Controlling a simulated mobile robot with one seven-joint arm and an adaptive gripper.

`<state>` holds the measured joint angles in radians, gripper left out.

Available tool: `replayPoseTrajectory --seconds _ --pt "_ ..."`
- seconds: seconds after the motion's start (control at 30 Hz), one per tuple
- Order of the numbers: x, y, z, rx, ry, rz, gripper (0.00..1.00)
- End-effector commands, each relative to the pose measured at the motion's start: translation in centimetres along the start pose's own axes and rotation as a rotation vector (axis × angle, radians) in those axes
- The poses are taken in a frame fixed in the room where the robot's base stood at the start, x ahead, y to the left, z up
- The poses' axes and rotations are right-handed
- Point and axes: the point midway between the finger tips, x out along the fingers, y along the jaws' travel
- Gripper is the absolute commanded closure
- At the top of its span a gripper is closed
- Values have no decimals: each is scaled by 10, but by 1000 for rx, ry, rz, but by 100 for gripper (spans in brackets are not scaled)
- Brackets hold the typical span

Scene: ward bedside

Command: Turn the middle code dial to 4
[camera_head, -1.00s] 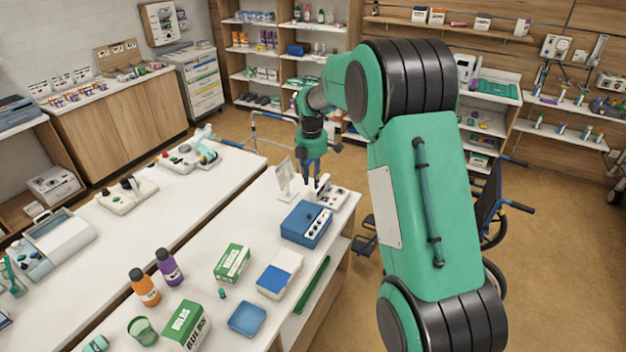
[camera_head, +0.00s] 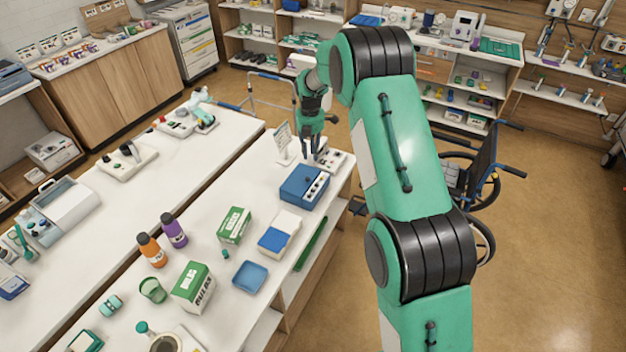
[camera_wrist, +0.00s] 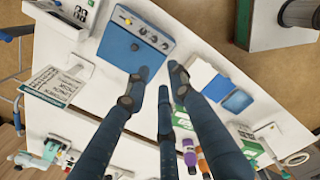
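A blue box (camera_head: 299,181) stands near the right edge of the white table, with a pale panel carrying a row of small dark dials (camera_head: 315,186). The numbers on the dials are too small to read. My gripper (camera_head: 319,152) points down just behind the box in the head view. In the wrist view its fingers (camera_wrist: 152,88) are spread apart with nothing between them, beside the box and apart from the dials.
A sign stand (camera_head: 282,143) and a white device (camera_head: 333,160) stand close to my gripper. A green-and-white carton (camera_head: 234,226), a white-and-blue box (camera_head: 280,232) and a blue tray (camera_head: 250,277) lie nearer. A wheelchair (camera_head: 484,175) stands right of the table.

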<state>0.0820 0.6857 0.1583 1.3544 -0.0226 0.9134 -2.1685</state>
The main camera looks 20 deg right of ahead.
Motion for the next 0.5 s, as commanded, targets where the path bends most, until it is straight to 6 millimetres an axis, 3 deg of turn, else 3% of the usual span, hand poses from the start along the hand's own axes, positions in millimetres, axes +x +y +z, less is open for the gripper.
replayPoseTrajectory --seconds 0.23,0.5 --pt "61 8 18 -239 27 -10 76" --pt "84 10 22 -321 34 -9 76"
